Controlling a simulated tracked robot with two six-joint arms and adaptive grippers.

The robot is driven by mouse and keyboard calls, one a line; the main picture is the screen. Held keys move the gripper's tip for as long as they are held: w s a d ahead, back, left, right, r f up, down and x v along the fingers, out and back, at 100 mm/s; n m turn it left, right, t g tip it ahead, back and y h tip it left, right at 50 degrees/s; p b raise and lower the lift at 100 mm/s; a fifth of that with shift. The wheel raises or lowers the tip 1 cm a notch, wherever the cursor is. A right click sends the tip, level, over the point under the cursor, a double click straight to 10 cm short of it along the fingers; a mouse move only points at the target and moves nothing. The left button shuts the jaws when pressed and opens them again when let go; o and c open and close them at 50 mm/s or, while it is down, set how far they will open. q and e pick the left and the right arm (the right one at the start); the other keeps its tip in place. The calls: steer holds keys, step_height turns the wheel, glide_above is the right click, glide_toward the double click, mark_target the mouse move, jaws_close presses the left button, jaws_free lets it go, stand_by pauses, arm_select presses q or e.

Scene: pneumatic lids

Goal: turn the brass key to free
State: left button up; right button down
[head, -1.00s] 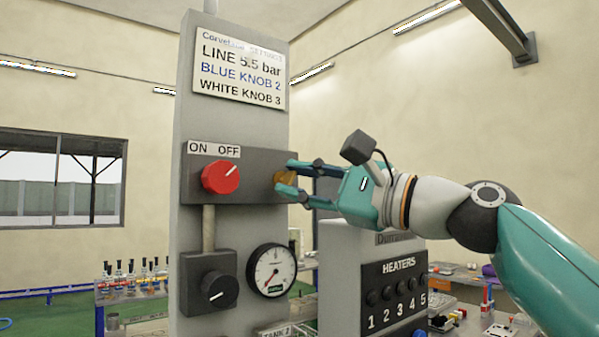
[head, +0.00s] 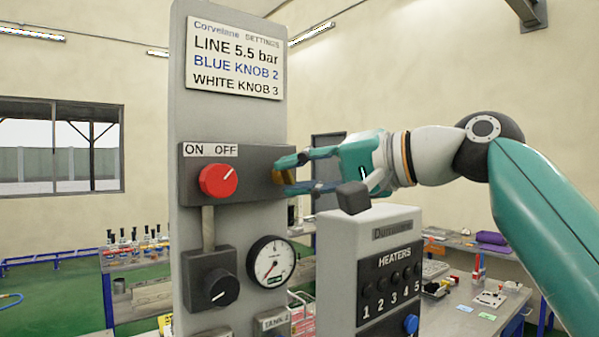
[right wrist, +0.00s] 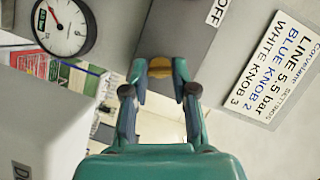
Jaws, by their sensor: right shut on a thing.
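The brass key (head: 281,176) sits at the right end of a dark grey box on the grey column, partly hidden by my fingers. My right gripper (head: 287,174) comes in from the right and is shut on the key. In the right wrist view the brass key (right wrist: 160,68) shows as a yellow-brown piece between the two fingertips (right wrist: 161,75). Left of it on the same box is a red knob (head: 219,180) under an ON OFF label, its white mark pointing up and right. I cannot read a free mark by the key. My left gripper is not in view.
A black knob (head: 221,289) and a pressure gauge (head: 270,262) are lower on the column (head: 180,110). A settings sign (head: 235,58) hangs above. A heater panel (head: 388,283) stands close below my right arm. Benches with small items are behind.

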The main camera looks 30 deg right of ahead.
steer(key=shift+w+a+f+n+g+h, duration=0.15)
steer(key=shift+n+h, duration=0.15)
steer(key=shift+n, duration=0.2)
steer(key=shift+s+f+n+g+h, duration=0.15)
steer(key=shift+n+h, duration=0.15)
steer(key=shift+n, duration=0.2)
steer(key=shift+w, duration=0.1)
steer(key=c, duration=0.9)
jaws_free()
steer(key=shift+r, duration=0.15)
steer(key=shift+v, duration=3.75)
